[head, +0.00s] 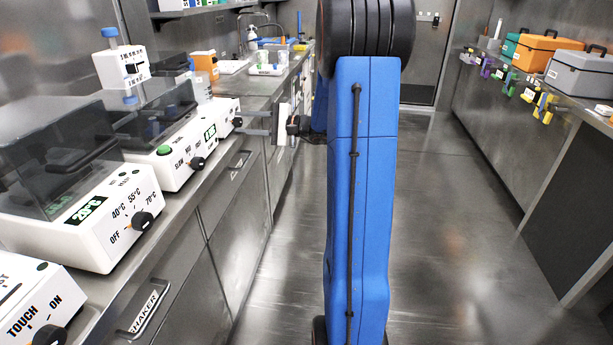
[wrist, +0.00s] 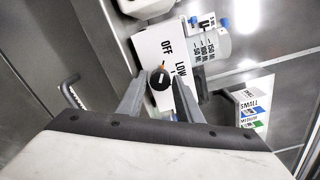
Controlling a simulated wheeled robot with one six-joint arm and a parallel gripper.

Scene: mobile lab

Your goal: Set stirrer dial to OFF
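The stirrer (head: 222,112) is a white box on the left counter; it also shows in the wrist view (wrist: 150,45). Its round black dial (wrist: 160,79) has an orange tip that points toward the printed OFF and LOW, but I cannot tell exactly which mark it meets. The dial also shows in the head view (head: 237,122), on the stirrer's front. My gripper (wrist: 160,88) is open, with one grey finger on each side of the dial and no clear contact. In the head view my gripper (head: 247,122) reaches left to the dial, partly behind my blue arm.
Drawer handles (head: 238,166) stick out below. The aisle floor is clear.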

